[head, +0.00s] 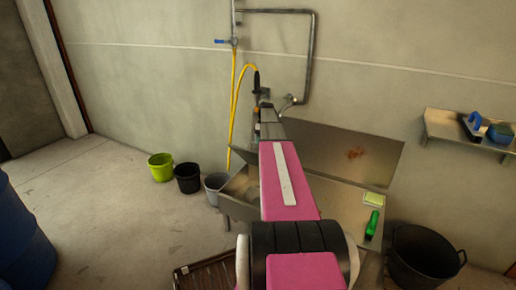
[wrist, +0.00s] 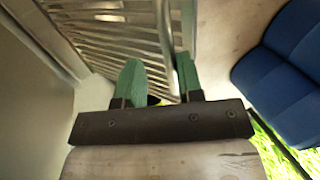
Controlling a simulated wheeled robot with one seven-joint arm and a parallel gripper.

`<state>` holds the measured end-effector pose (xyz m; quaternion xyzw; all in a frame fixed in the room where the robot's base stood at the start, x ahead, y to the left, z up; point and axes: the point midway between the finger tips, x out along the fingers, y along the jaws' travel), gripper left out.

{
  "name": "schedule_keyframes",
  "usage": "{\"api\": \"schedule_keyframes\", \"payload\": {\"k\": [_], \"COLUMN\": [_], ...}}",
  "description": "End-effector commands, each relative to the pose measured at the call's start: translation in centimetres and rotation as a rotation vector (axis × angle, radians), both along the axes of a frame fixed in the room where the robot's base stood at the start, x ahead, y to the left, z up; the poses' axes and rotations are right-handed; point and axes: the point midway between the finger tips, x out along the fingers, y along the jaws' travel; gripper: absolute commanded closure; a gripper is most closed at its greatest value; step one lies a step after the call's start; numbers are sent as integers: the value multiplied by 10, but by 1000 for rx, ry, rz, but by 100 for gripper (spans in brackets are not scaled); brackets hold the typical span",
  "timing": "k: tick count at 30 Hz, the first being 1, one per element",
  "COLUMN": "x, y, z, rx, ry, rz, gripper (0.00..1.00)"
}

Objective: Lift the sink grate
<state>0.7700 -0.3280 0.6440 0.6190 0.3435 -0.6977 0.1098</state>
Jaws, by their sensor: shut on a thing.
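The sink grate (wrist: 125,42), a frame of pale metal slats, fills the upper left and middle of the wrist view. A lighter bar along its right side runs down between the two green fingers of my gripper (wrist: 157,64). My gripper is shut on the grate at this bar; the exact contact is partly hidden by the fingers. In the head view the metal sink (head: 240,186) stands against the wall, and my pink arm reaches across it. The arm hides my gripper and the grate there.
A yellow hose (head: 236,100) hangs beside a wall pipe. Green (head: 160,166), black (head: 187,177) and grey (head: 215,186) buckets stand left of the sink. A green bottle (head: 372,224) lies on the drainboard; a black tub (head: 422,255) stands right. The left floor is largely clear.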

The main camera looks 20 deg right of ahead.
Motion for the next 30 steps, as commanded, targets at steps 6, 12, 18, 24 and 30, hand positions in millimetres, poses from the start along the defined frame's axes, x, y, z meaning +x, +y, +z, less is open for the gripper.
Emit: {"api": "schedule_keyframes", "payload": {"k": [6, 12, 18, 24, 30], "x": [11, 11, 10, 9, 8], "y": [-15, -15, -15, -13, -13], "z": [-7, -7, -7, -6, -5], "rx": [-28, -27, -28, -29, -29], "ry": [-13, -13, -14, -15, -15], "rz": [-6, -6, -6, -6, -5], "gripper": [100, 100, 53, 57, 61]}}
